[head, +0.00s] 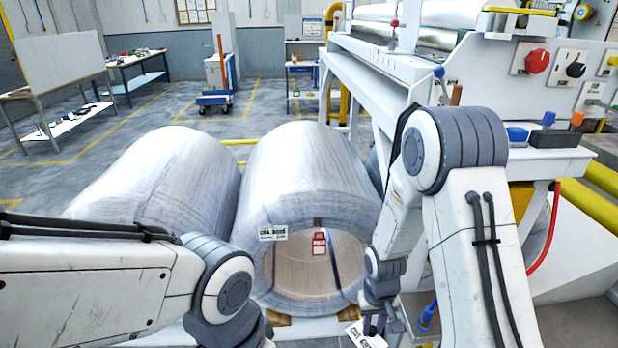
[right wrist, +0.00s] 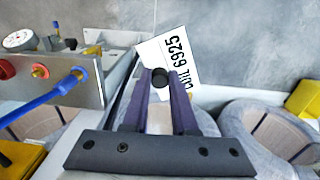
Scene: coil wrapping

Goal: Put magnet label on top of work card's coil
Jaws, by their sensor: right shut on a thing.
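My right gripper (head: 373,326) is low in the head view, in front of and right of the middle wrapped coil. It is shut on a white magnet label (head: 362,338). My left gripper is out of view. No work card can be made out.
A white machine with a control panel (head: 560,70) stands at the right, beside the coils. My left arm crosses in front of the left coil. A blue trolley (head: 215,98) stands on the open floor behind. The right wrist view shows a blue hose (right wrist: 40,105) at its left.

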